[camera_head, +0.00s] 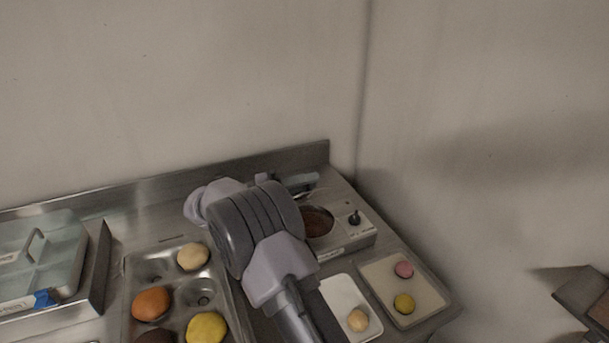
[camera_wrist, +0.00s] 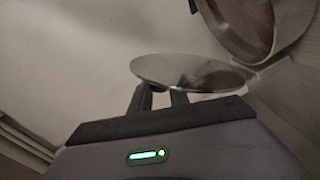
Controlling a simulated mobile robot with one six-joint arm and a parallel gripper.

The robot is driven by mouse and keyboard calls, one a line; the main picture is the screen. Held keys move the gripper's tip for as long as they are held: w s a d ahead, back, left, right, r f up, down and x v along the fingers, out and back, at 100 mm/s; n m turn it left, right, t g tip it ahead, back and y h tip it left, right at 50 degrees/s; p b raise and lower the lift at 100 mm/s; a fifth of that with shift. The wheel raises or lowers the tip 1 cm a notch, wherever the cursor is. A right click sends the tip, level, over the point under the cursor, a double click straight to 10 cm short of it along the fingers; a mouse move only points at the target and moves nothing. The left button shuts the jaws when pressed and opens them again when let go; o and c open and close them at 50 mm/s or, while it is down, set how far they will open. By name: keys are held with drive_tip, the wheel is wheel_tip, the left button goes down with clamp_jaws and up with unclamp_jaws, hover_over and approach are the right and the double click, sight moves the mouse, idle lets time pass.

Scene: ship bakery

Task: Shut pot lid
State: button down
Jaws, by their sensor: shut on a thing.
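The pot (camera_head: 318,221) is open and shows brown contents; it sits in a steel unit at the back right of the counter. It also shows in the wrist view, at the upper right (camera_wrist: 243,22). The round shiny lid (camera_wrist: 190,73) is off the pot, beside its opening in the wrist view. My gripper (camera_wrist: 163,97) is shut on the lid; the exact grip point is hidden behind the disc. In the head view my arm covers part of the unit, and the gripper (camera_head: 298,182) is just behind the pot.
A steel tray (camera_head: 128,290) with several coloured round pieces lies left of my arm. A clear-lidded box (camera_head: 45,250) stands farther left. Two small trays, one white (camera_head: 340,295) and one cream (camera_head: 425,290), lie in front of the pot unit. A knob (camera_head: 355,218) stands right of the pot. Walls rise behind and right.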

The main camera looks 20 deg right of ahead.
drive_tip(key=shift+s+f+m, duration=0.45)
drive_tip(key=shift+s+m, duration=0.25)
drive_tip(key=shift+s, duration=0.05)
drive_tip(key=shift+s+f, duration=0.8)
drive_tip(key=shift+s, duration=0.05)
drive_tip(key=shift+f, duration=0.1)
